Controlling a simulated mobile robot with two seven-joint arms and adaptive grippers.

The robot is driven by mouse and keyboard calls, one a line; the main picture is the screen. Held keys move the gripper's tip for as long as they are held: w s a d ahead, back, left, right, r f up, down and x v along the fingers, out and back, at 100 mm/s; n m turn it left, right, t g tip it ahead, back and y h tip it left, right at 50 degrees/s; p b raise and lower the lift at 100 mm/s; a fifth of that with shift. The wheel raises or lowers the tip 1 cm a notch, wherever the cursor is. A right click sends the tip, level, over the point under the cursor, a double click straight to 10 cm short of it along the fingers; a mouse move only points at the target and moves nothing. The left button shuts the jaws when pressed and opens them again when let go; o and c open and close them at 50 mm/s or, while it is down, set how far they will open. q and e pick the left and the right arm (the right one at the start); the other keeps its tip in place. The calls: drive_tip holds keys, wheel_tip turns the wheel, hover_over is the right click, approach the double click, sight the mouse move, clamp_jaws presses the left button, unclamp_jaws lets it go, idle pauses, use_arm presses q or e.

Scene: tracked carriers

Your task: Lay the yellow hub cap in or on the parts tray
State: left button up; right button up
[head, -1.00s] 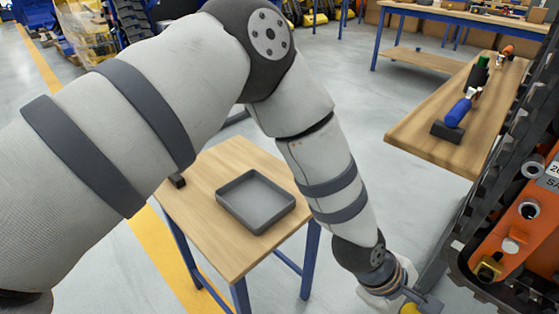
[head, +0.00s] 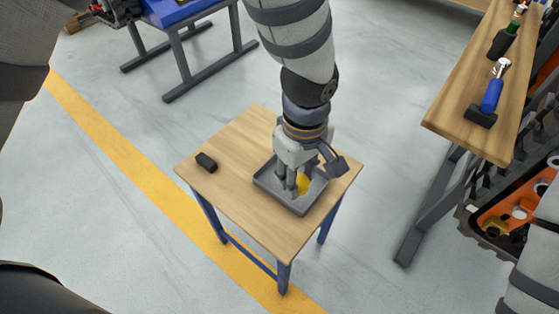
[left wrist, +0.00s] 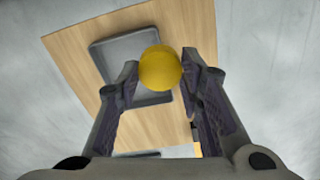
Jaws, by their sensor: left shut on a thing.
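The yellow hub cap (head: 303,184) is held between the fingers of my left gripper (head: 295,184), over the grey parts tray (head: 283,205). The tray lies on a small wooden table. In the left wrist view the round hub cap (left wrist: 160,70) sits between the fingertips of the left gripper (left wrist: 159,66), with the tray (left wrist: 108,48) beyond it. The cap appears above the tray floor; the exact gap cannot be told. The gripper hides part of the tray in the head view. My right gripper is out of view.
A small black block (head: 206,162) lies on the left of the wooden table (head: 232,142). A long bench (head: 478,95) at the right carries a blue bottle-like thing (head: 493,92) and other items. Open floor surrounds the small table.

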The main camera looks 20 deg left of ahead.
use_arm(q)
drive_tip(key=w+a+f+b, duration=0.1)
drive_tip(key=w+a+f, duration=0.1)
drive_tip(key=w+f, duration=0.1)
drive_tip(key=w+a+f, duration=0.2)
drive_tip(key=w+f, duration=0.1)
drive_tip(key=w+a+f+b, duration=0.1)
drive_tip(key=w+a+f, duration=0.1)
drive_tip(key=w+f, duration=0.1)
drive_tip(key=shift+w+a+f+b, duration=0.15)
drive_tip(key=shift+a+f+b, duration=0.15)
drive_tip(key=shift+a+b, duration=0.1)
drive_tip(key=f, duration=0.3)
drive_tip(key=shift+w+a, duration=0.15)
drive_tip(key=shift+a, duration=0.05)
drive_tip(key=shift+w+f, duration=0.1)
drive_tip(key=shift+f, duration=0.25)
drive_tip(key=shift+r, duration=0.15)
drive_tip(key=shift+c, duration=0.6)
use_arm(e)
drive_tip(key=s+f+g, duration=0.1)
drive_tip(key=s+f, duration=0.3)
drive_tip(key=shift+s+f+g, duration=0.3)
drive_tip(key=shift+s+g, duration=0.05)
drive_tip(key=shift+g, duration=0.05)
use_arm(q)
drive_tip(key=o, duration=1.3)
drive_tip(key=shift+c, duration=0.2)
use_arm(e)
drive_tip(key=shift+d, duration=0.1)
